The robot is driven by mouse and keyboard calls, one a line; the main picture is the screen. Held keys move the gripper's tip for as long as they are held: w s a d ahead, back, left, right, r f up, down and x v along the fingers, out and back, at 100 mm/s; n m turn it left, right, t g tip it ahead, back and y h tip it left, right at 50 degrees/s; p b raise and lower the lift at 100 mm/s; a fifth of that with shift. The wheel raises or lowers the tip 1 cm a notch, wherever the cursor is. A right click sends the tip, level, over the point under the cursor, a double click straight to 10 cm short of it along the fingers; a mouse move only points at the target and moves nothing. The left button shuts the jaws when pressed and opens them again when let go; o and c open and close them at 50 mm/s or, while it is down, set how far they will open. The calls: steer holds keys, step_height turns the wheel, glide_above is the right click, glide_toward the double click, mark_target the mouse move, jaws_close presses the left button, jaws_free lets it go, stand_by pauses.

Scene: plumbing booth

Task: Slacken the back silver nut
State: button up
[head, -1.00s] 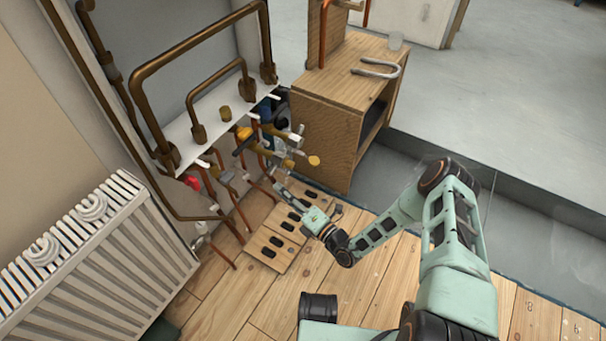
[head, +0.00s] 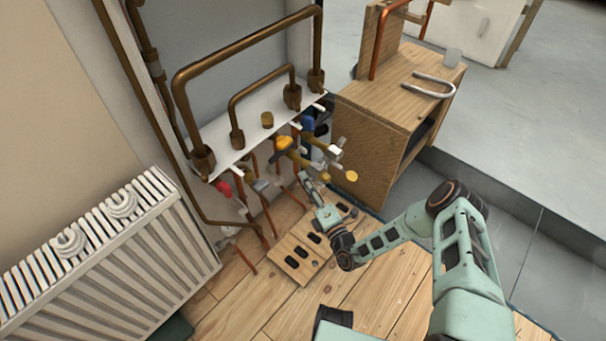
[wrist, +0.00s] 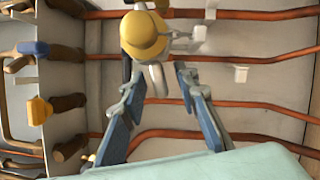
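My gripper (wrist: 160,78) is open in the wrist view, with its two blue-grey fingers apart. A pale silver-grey fitting (wrist: 155,79) shows between and just beyond the fingertips, below a round yellow cap (wrist: 142,36). I cannot tell if either finger touches it. In the head view my gripper (head: 307,184) is low beside the pipe cluster, below the silver valve part (head: 334,151) and the yellow cap (head: 351,176). Another greyish fitting (head: 260,185) sits further left. The back silver nut cannot be told apart for certain.
Copper pipes (wrist: 250,59) run behind the fingers. A yellow handle (head: 284,143), blue handle (head: 308,124) and red handle (head: 223,189) crowd the cluster. A wooden cabinet (head: 368,135) stands right, a white radiator (head: 110,250) left. A slotted board (head: 290,262) lies on the floor.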

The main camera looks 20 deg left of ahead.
steer(key=shift+w+a, duration=0.3)
steer(key=shift+a, duration=0.05)
jaws_close()
steer(key=shift+w+d+f+n+b, duration=0.15)
steer(key=shift+f+n+b, duration=0.4)
steer(key=shift+b, duration=0.4)
steer(key=shift+w+f+n+y, duration=0.1)
steer(key=shift+w+n+y, duration=0.1)
steer(key=shift+n+y, duration=1.1)
steer(key=shift+n+h, duration=0.35)
steer(key=shift+h, duration=0.05)
